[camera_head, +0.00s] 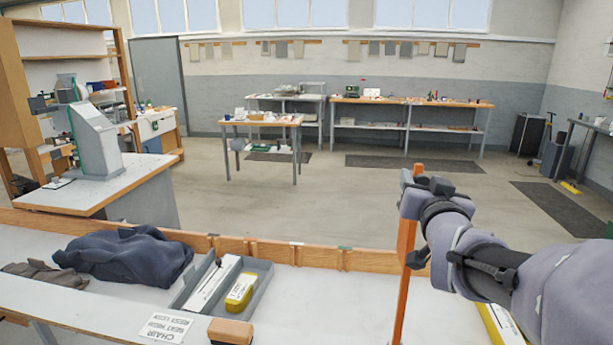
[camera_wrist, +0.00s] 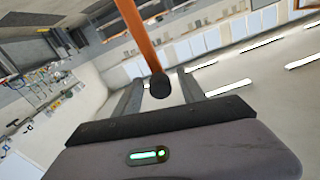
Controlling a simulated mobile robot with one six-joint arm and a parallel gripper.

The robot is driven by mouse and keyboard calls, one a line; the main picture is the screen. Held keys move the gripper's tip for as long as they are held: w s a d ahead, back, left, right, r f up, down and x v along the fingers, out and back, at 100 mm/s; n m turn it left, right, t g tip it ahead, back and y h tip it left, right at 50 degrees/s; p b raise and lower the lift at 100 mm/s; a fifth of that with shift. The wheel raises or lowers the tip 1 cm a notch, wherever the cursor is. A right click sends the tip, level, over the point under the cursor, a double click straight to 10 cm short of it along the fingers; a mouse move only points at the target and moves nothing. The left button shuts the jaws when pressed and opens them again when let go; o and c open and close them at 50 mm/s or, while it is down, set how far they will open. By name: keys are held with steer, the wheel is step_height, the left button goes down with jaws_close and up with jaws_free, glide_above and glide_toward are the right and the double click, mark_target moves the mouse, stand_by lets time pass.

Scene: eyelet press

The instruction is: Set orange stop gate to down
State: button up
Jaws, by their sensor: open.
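The orange stop gate (camera_head: 403,280) is a long orange bar standing nearly upright at the front right of the bench in the head view. My gripper (camera_head: 420,183) is at the bar's upper end and hides part of it. In the wrist view the orange bar (camera_wrist: 139,35) comes down from the top and ends in a dark round tip. That tip lies between the two spread fingers of my gripper (camera_wrist: 160,80), with a gap showing on each side. My gripper is open. The bar's lower end is out of view.
A grey tray (camera_head: 262,285) with a yellow item, a dark cloth (camera_head: 130,257), a brown block (camera_head: 230,331) and a printed sign (camera_head: 166,328) lie on the bench, left of the bar. A wooden ledge (camera_head: 290,252) runs along its back. The floor beyond is mostly clear.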

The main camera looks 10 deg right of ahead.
steer(key=shift+w, duration=0.15)
jaws_close()
stand_by(1.4)
